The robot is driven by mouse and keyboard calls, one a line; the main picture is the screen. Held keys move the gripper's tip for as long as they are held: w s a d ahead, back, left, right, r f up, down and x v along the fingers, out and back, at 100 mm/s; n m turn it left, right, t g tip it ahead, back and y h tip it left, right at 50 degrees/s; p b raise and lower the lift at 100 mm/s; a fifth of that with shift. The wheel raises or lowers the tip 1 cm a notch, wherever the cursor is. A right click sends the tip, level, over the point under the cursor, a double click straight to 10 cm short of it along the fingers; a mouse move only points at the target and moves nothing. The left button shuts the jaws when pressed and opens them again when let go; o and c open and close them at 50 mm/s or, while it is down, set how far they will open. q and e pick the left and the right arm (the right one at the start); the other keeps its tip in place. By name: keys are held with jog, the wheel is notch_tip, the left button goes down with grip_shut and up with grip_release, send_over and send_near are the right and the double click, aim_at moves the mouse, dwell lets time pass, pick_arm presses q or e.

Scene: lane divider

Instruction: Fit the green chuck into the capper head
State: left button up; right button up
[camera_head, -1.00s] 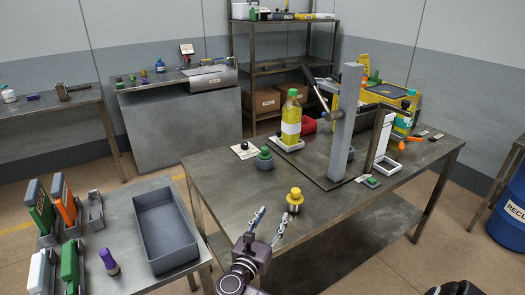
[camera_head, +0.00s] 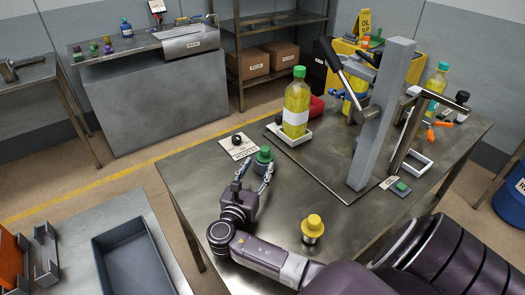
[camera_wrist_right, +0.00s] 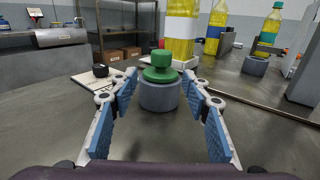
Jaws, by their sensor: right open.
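The green chuck (camera_head: 264,155) sits upright on a round grey holder (camera_head: 263,168) on the metal table; it also shows in the right wrist view (camera_wrist_right: 160,70). My right gripper (camera_head: 257,174) is open and empty, its two fingers pointing toward the chuck. In the right wrist view the chuck and holder appear centred between the fingertips, with gaps on both sides; whether the tips reach past it is unclear. The capper stands to the right, with a grey column (camera_head: 382,115) and a black-handled lever (camera_head: 345,65). I cannot make out its head clearly. My left gripper is out of view.
A yellow chuck (camera_head: 313,224) stands near the table's front edge. A green-capped yellow bottle (camera_head: 297,105) stands in a white tray behind the green chuck. A card (camera_head: 238,147) with a black knob lies to the left. A grey bin (camera_head: 132,262) is on the left-hand table.

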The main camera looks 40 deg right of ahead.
aim_at(264, 157)
jog(key=shift+b+x, duration=0.45)
jog(key=shift+x, duration=0.45)
jog(key=b+x, duration=0.2)
jog(key=x, duration=0.2)
jog(key=shift+d+r+b, duration=0.15)
jog(key=shift+d+b, duration=0.1)
jog(key=shift+b, duration=0.1)
jog(key=shift+w+d+r, duration=0.1)
jog(key=shift+w+d, duration=0.1)
jog(key=shift+d, duration=0.1)
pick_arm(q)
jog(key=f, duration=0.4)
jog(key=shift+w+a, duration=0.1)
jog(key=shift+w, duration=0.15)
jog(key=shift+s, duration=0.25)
pick_arm(e)
grip_shut()
